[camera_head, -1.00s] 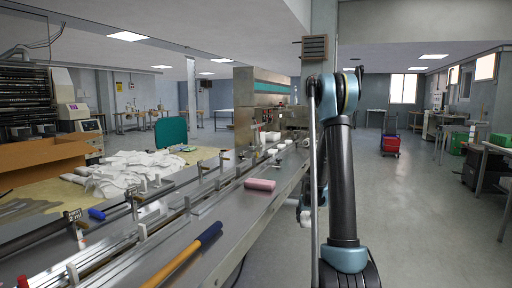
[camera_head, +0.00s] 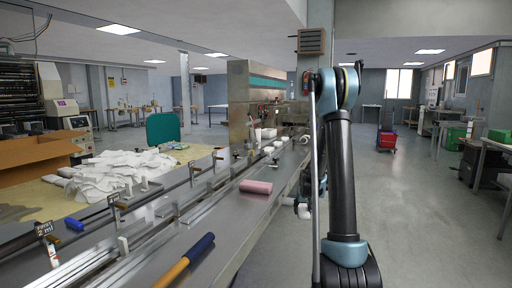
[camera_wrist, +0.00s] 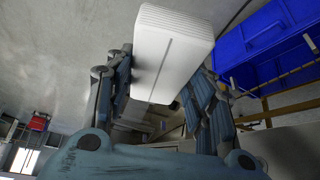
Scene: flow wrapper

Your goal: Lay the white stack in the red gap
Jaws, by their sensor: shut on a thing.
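In the wrist view my gripper (camera_wrist: 163,85) is shut on a white stack (camera_wrist: 175,50), a ribbed block of thin layers with a dark line down its face. One finger presses on each side of it. In the head view the gripper is mostly hidden behind my arm; a white bit (camera_head: 303,211) shows just left of the arm, beside the machine's edge. I cannot make out a red gap in either view. White stacks (camera_head: 268,149) lie in a row on the machine's conveyor, towards its far housing.
A pink roll (camera_head: 256,187) and a yellow-and-blue handled tool (camera_head: 187,260) lie on the metal machine bed (camera_head: 225,215). A table with white cloths (camera_head: 115,170) stands left. A blue bin (camera_wrist: 270,45) shows in the wrist view.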

